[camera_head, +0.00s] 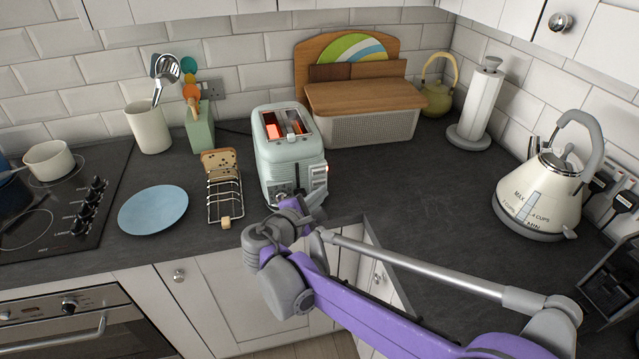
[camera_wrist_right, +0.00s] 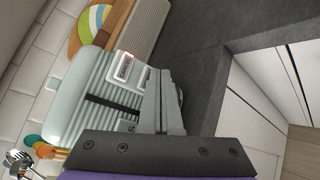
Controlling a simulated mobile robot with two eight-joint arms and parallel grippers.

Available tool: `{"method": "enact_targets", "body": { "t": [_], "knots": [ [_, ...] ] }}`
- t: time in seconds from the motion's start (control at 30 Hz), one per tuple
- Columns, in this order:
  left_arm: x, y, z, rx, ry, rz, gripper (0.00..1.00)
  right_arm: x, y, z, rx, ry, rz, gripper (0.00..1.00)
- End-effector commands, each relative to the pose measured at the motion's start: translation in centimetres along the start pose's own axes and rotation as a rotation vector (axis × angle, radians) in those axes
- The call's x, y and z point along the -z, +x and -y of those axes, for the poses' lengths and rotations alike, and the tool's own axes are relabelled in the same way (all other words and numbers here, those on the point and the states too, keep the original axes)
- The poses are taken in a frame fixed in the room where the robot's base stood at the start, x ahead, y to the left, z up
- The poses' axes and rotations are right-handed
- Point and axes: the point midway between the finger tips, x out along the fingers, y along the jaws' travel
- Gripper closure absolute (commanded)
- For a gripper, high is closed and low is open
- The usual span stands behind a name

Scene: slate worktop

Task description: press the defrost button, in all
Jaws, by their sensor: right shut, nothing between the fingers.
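I cannot read which control is defrost. My right gripper (camera_head: 303,203) is at the toaster's front, partly hidden by my own arm. In the right wrist view its fingers (camera_wrist_right: 163,88) are together and empty, close beside the panel; I cannot tell whether they touch it. My left gripper is not in view.
A toast rack (camera_head: 225,195) with a bread slice and a blue plate (camera_head: 153,209) lie left of the toaster. A bread bin (camera_head: 365,128) stands behind it. A kettle (camera_head: 545,195) is far right. The worktop between toaster and kettle is clear.

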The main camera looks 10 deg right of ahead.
Motion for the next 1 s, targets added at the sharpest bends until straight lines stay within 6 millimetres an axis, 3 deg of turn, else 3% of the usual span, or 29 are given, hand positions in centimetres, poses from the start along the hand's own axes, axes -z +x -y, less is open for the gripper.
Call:
{"method": "enact_targets", "body": {
  "t": [1.0],
  "knots": [
    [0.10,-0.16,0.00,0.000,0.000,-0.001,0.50,0.61,0.85,-0.62,0.000,0.000,0.000,1.00]
  ]
}}
